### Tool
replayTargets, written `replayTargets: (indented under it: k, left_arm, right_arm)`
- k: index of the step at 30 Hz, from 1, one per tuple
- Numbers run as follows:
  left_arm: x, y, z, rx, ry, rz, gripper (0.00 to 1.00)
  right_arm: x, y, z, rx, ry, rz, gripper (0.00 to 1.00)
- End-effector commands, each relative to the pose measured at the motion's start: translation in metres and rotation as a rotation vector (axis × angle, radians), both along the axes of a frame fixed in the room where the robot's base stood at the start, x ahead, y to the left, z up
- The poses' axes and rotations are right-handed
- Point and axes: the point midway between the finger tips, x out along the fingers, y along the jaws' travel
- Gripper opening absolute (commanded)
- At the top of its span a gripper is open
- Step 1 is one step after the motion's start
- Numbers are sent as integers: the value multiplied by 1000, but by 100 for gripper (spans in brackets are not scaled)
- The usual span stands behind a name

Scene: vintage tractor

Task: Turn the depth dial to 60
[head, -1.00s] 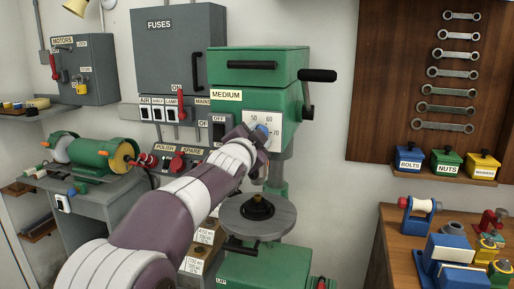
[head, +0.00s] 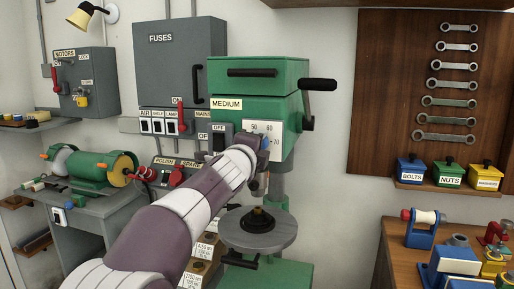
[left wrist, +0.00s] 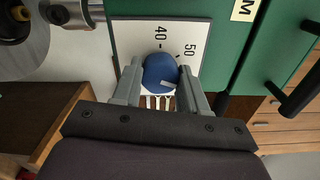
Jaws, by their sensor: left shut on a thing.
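The depth dial (left wrist: 160,72) is a round blue knob with a light mark on the lower right of its face. It sits on a white scale plate (left wrist: 137,32); 40 and 50 show in the left wrist view, while the rest is covered. In the head view the plate (head: 256,128) shows 50, 60 and 70, and the dial (head: 266,141) is mostly hidden. My left gripper (left wrist: 160,78) is shut on the dial, one finger on each side. The mark's exact reading is unclear. My right gripper is not in view.
The green drill press (head: 250,90) has a black-handled lever (head: 316,84) at its right. A round grey table (head: 280,232) lies below the dial. A switch box (head: 219,138) stands close left of the plate.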

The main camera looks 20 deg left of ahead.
Motion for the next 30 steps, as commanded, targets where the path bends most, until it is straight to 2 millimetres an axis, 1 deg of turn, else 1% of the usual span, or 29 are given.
replayTargets:
  k: [6, 11, 27, 28, 29, 30]
  left_arm:
    - [0, 0, -1, 102, -2, -1, 12]
    - [0, 0, -1, 144, -4, -1, 12]
    - [0, 0, -1, 164, -3, -1, 12]
    - [0, 0, -1, 164, -3, -1, 52]
    - [0, 0, -1, 163, -3, -1, 62]
    - [0, 0, -1, 163, -3, -1, 68]
  right_arm:
    - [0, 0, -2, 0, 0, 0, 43]
    - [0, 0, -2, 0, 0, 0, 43]
    - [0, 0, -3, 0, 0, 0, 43]
    - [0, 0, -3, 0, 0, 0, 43]
    - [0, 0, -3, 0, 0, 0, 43]
    - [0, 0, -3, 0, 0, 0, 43]
